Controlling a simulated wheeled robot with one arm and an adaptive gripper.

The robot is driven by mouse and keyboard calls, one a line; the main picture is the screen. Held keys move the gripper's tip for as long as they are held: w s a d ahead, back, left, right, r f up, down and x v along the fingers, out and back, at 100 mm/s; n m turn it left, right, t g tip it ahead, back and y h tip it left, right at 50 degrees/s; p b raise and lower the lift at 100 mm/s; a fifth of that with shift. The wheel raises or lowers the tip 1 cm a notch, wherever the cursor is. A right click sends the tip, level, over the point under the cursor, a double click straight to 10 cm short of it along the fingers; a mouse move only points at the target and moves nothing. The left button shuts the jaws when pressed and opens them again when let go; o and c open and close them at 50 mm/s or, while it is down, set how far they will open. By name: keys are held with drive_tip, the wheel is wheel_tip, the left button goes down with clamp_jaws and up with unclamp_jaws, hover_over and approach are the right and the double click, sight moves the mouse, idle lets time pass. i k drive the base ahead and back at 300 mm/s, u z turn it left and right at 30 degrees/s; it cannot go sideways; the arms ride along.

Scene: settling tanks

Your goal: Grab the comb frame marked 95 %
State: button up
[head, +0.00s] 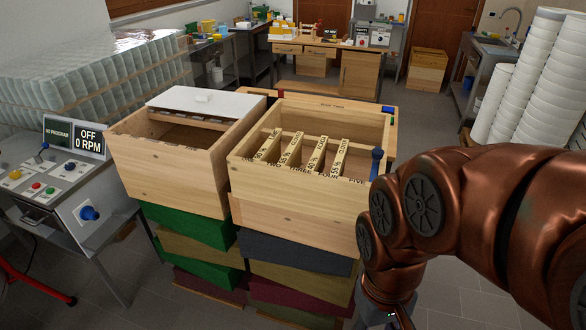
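An open wooden hive box (290,190) stands on a stack of coloured boxes in the middle of the head view. Several comb frames hang in it side by side, with percent marks on their top bars. The bar that seems to read 95 % (291,147) is second from the left, near the front label TWO. The small print is hard to read for certain. My copper arm comes in from the right and bends down to the bottom edge, right of the box. My gripper's fingers are below the picture, so their state is hidden.
A second wooden box (175,165) with a partly covering white lid (205,101) stands close on the left. A control panel (75,190) reading OFF, 0 RPM is at far left. A blue-handled tool (376,160) is at the box's right rim. White bucket stacks (530,80) stand right.

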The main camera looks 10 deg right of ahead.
sight(292, 156)
drive_tip(key=u, duration=0.05)
drive_tip(key=k, duration=0.3)
drive_tip(key=z, duration=0.7)
drive_tip(key=i, duration=0.75)
drive_tip(key=u, duration=2.6)
